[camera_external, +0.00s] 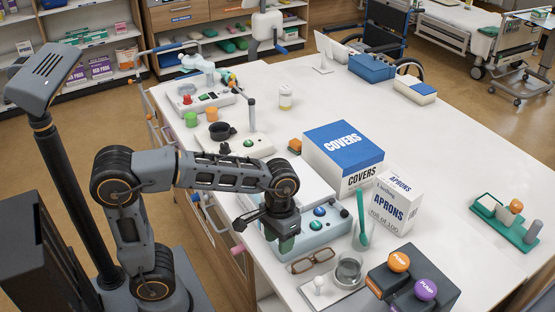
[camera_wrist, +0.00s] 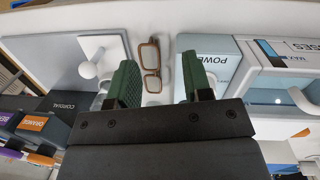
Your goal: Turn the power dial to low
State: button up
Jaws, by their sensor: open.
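A pale blue device (camera_external: 330,236) with round blue and green controls on its top stands near the table's front edge. In the wrist view, part of its light face (camera_wrist: 222,50) carries the word POWER, just beyond the right finger. I cannot make out the power dial or its setting there; the right finger may cover it. My gripper (camera_external: 284,244) points down over the device's front left part. In the wrist view my gripper (camera_wrist: 160,82) has its two green fingers wide apart, with nothing held between them. I cannot tell whether a finger touches the device.
Brown-framed glasses (camera_external: 313,261) lie beside the device. A white knobbed plate (camera_external: 320,284), a glass beaker (camera_external: 348,271) and a dark pump box (camera_external: 424,292) stand nearby. The APRONS box (camera_external: 396,204) and COVERS box (camera_external: 342,158) stand behind.

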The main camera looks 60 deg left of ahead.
jog(key=w+a+r+n+y+p, duration=0.1)
jog(key=w+a+r+p, duration=0.2)
jog(key=r+p, duration=0.15)
jog(key=w+a+r+n+p, duration=0.1)
jog(key=w+a+r+p, duration=0.2)
jog(key=w+r+p, duration=0.15)
jog(key=shift+t, duration=0.4)
jog(key=f, duration=0.9)
jog(key=f+b, duration=0.1)
jog(key=f, duration=0.3)
jog(key=shift+s+d+f, duration=0.1)
jog(key=shift+s+f, duration=0.05)
jog(key=shift+s, duration=0.15)
jog(key=shift+c, duration=0.4)
jog(key=c, duration=0.6)
jog(key=shift+m, duration=0.3)
